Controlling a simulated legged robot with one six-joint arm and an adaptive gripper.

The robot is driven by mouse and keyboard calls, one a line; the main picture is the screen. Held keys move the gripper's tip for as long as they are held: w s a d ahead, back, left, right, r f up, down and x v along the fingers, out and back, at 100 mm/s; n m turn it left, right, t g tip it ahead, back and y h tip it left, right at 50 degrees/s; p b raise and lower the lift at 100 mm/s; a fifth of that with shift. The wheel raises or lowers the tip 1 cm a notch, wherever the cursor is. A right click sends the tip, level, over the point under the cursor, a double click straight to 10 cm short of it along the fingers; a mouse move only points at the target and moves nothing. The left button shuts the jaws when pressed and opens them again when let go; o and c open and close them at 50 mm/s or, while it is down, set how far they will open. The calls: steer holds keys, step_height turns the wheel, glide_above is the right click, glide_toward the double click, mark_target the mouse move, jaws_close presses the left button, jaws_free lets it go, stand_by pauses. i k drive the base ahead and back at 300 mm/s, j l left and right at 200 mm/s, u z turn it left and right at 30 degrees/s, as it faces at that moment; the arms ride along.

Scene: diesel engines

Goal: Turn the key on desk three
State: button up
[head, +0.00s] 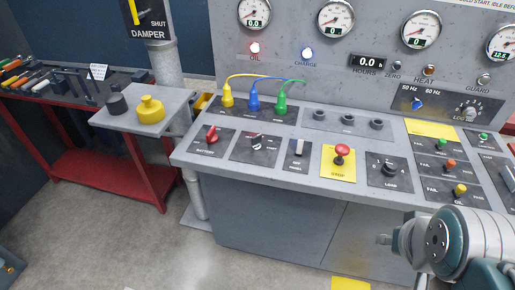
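A grey control desk (305,182) fills the middle and right of the head view; I see no number on it. A small dark and silver switch on a black plate (257,142) sits between the red battery switch (211,134) and a light rocker switch (299,148). It may be the key, but it is too small to be sure. My arm is at the lower right, in front of the desk. A small grey end part, perhaps my gripper (385,240), points left, below and right of that switch and apart from it. Its fingers cannot be made out.
A red stop button (342,152) and a load selector (390,170) stand on the desk. Yellow, blue and green plugs (254,102) with cables are behind the switches. A red tool bench (95,178) is at left. Floor is clear at front left.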

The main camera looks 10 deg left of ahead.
mark_target(256, 141)
steer(key=i+j, duration=0.15)
steer(key=j, duration=0.25)
steer(key=i+j, duration=0.1)
steer(key=j, duration=0.35)
steer(key=i+j, duration=0.15)
steer(key=j, duration=0.25)
steer(key=i+j, duration=0.15)
steer(key=j, duration=0.25)
